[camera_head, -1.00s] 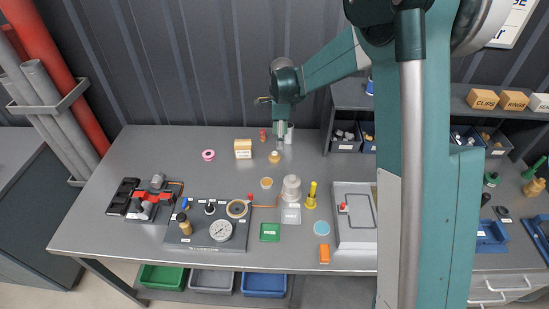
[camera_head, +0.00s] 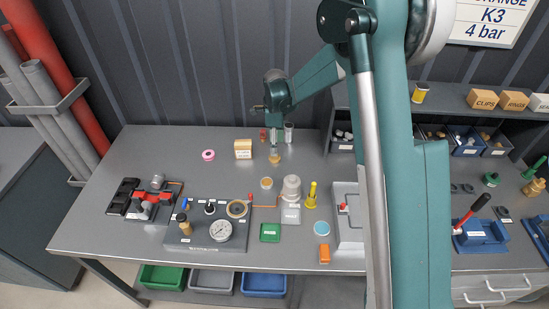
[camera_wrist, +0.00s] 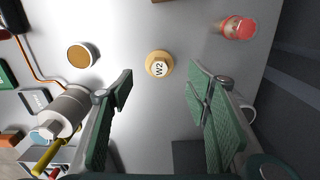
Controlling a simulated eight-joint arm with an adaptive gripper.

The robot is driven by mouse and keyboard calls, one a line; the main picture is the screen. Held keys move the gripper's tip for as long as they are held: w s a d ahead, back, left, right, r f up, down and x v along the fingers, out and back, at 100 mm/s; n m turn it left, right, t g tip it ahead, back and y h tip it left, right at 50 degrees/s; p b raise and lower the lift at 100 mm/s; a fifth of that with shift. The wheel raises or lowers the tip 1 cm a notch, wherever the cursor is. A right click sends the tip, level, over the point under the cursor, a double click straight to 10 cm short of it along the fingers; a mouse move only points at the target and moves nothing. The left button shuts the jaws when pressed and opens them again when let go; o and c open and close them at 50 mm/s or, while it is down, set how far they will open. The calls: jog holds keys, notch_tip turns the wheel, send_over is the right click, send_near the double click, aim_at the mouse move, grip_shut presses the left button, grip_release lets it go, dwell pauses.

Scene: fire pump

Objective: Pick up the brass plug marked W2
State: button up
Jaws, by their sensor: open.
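The brass plug marked W2 (camera_wrist: 159,64) stands on the table, its label facing up in the wrist view. In the head view the brass plug (camera_head: 274,158) is near the back middle of the table. My gripper (camera_wrist: 162,82) is open, its two green-padded fingers apart, with the plug between and just beyond the fingertips in the picture. Nothing is between the fingers' pads. In the head view my gripper (camera_head: 274,146) points down just above the plug. The remaining height between them is hard to judge.
A red-topped item (camera_wrist: 238,27) stands right of the plug in the wrist view. A cardboard box (camera_head: 243,149) stands left of the plug in the head view. Bare table surrounds the plug.

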jog(key=shift+f, duration=0.45)
jog(key=shift+a+f, duration=0.15)
jog(key=shift+f, duration=2.45)
jog(key=shift+c, duration=0.7)
jog(key=c, duration=0.9)
